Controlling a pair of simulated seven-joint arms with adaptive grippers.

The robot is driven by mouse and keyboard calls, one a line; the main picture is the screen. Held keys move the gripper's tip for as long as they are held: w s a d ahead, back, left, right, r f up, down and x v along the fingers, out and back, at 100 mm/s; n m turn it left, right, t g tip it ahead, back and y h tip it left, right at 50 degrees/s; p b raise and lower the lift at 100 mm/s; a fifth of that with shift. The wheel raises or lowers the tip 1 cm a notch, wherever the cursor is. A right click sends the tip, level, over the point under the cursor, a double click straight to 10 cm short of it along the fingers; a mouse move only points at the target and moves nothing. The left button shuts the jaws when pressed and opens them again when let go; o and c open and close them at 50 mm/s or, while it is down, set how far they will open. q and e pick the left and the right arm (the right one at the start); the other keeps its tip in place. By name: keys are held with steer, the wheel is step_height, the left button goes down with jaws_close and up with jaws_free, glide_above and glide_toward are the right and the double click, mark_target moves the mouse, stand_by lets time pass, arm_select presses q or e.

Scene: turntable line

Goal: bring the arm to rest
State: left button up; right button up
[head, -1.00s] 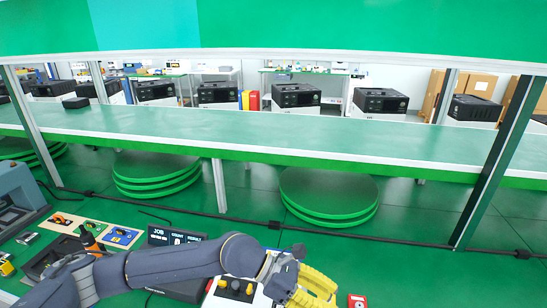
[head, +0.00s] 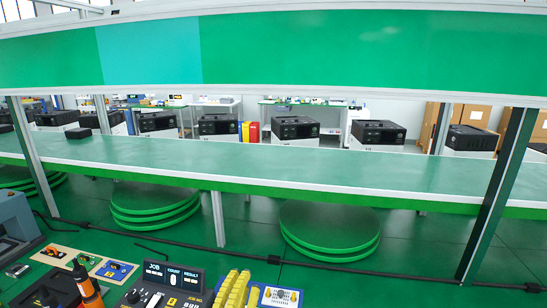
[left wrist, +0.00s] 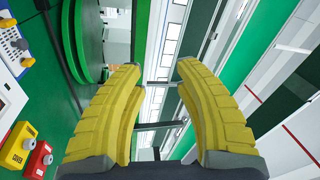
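My left gripper (head: 238,284) shows at the bottom middle of the head view as two ridged yellow fingers pointing up. The left wrist view shows the same gripper (left wrist: 160,72) with its two yellow fingers spread wide apart. Nothing lies between the fingers; only distant background shows through the gap. The rest of the left arm is out of the head view. My right gripper is in neither view.
A dark console marked JOB (head: 172,278) stands just left of the gripper, with a white button panel (head: 281,297) to its right. A long green conveyor (head: 300,168) crosses beyond, above stacked green discs (head: 330,228). A yellow button box (left wrist: 18,146) shows in the wrist view.

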arm_select(q)
steer(key=s+a+f+n+g+y, duration=0.3)
steer(key=s+a+f, duration=0.2)
steer(key=a+f, duration=0.1)
steer(key=s+a+f+n+g+y, duration=0.3)
steer(key=s+a+f, duration=0.2)
steer(key=a+f, duration=0.2)
steer(key=s+a+f+n+g+y, duration=0.3)
steer(key=s+a+f, duration=0.2)
steer(key=a+f, duration=0.2)
steer(key=shift+f, duration=0.55)
steer(key=s+a+f+n+g+y, duration=0.15)
steer(key=s+a+f+g, duration=0.3)
steer(key=s, duration=0.45)
steer(key=s+d+f+g+h, duration=0.1)
steer(key=d+f, duration=0.1)
steer(key=f, duration=0.8)
steer(key=s+d+f+h, duration=0.1)
steer(key=d+f, duration=0.1)
steer(key=f, duration=0.9)
steer(key=s+d+f+g+h, duration=0.1)
steer(key=d+f+h, duration=0.1)
steer(key=f, duration=0.8)
steer(key=s+f+n+g+h, duration=0.1)
steer(key=s+f+n+g, duration=0.2)
steer(key=s+f, duration=1.7)
steer(key=shift+s+a+f+n, duration=0.2)
steer(key=shift+s+n, duration=0.15)
steer(key=shift+s, duration=0.3)
